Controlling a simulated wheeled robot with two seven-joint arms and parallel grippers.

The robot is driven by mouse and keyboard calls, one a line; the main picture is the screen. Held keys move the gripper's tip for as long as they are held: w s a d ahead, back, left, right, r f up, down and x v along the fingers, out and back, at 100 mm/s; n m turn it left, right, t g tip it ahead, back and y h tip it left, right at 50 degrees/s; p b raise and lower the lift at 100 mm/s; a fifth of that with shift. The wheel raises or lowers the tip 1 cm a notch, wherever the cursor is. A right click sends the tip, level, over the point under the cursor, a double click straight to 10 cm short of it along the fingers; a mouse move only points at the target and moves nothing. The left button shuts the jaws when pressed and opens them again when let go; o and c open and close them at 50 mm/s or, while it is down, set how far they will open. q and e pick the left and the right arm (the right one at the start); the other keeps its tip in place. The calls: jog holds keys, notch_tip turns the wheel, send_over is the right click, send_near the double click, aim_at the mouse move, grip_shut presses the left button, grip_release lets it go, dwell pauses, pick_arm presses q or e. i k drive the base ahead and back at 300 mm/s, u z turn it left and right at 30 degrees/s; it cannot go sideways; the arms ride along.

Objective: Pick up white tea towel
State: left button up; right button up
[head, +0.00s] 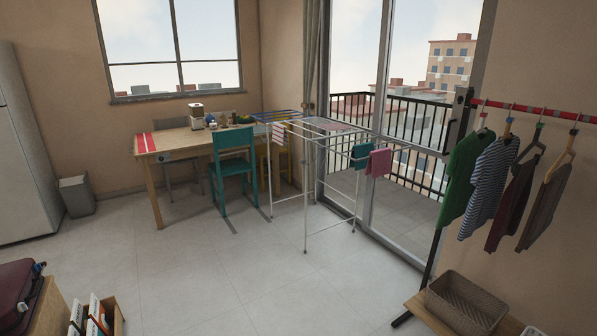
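I cannot clearly make out a plain white tea towel. A small white cloth with red stripes (279,133) hangs at the left end of the white drying rack (305,190); I cannot tell if it is the tea towel. A teal cloth (361,155) and a pink cloth (378,163) hang at the rack's right end. A pale flat item (330,126) seems to lie across the top bars, too small to tell. Neither of my grippers is in view.
A wooden table (180,146) and teal chair (233,165) stand left of the rack. A clothes rail (540,112) with hanging clothes and a wicker basket (466,302) are at right. A suitcase (18,292) is at lower left. The middle floor (240,280) is clear.

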aim_at(279, 136)
jog(key=u, duration=0.55)
jog(key=i, duration=2.35)
jog(key=u, duration=0.3)
